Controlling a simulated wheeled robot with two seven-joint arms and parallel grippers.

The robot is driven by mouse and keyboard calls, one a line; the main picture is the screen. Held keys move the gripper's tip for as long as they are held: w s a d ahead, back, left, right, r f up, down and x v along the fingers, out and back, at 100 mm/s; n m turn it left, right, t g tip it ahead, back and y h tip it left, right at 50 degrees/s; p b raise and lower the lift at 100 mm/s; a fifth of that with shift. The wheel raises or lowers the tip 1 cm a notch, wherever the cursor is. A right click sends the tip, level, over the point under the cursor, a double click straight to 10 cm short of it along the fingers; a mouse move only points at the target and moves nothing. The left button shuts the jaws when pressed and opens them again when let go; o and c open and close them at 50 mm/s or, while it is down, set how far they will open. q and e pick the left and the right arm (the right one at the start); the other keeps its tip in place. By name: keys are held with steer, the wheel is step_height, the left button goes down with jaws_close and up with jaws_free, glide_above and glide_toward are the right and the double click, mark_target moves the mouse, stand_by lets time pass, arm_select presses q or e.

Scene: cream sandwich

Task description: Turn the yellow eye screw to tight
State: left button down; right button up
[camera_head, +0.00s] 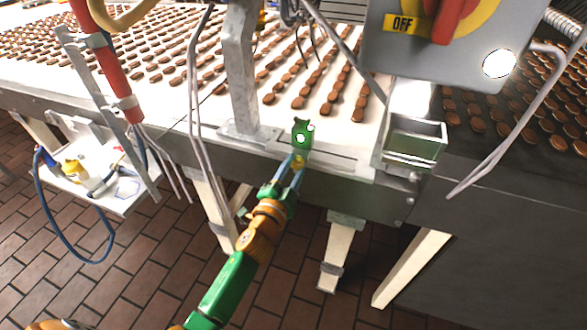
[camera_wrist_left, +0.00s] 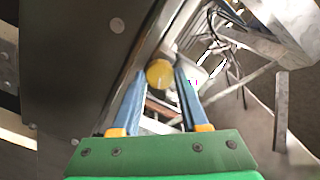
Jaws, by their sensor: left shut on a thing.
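The yellow eye screw (camera_head: 299,161) sits at the front edge of the conveyor, just below a small green bracket (camera_head: 301,131). In the left wrist view its round yellow head (camera_wrist_left: 159,73) shows between the tips of my blue fingers. My left gripper (camera_head: 293,172) reaches up to it from the front and is shut on it. The screw's shaft and thread are hidden, so I cannot tell how tight it is. My right gripper is in neither view.
A grey control box with an OFF label (camera_head: 404,24) hangs at the upper right. A metal tray (camera_head: 414,145) juts out right of the screw. A grey post (camera_head: 240,75) rises to the left. Brown biscuits (camera_head: 335,92) lie in rows on the white belt. Cables hang at left.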

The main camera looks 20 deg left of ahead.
arm_select(q)
steer(key=m, duration=0.4)
steer(key=shift+m, duration=0.7)
steer(key=shift+c, duration=2.1)
jaws_free()
steer(key=s, duration=0.7)
steer(key=shift+b, duration=0.3)
steer(key=shift+a+f, duration=0.1)
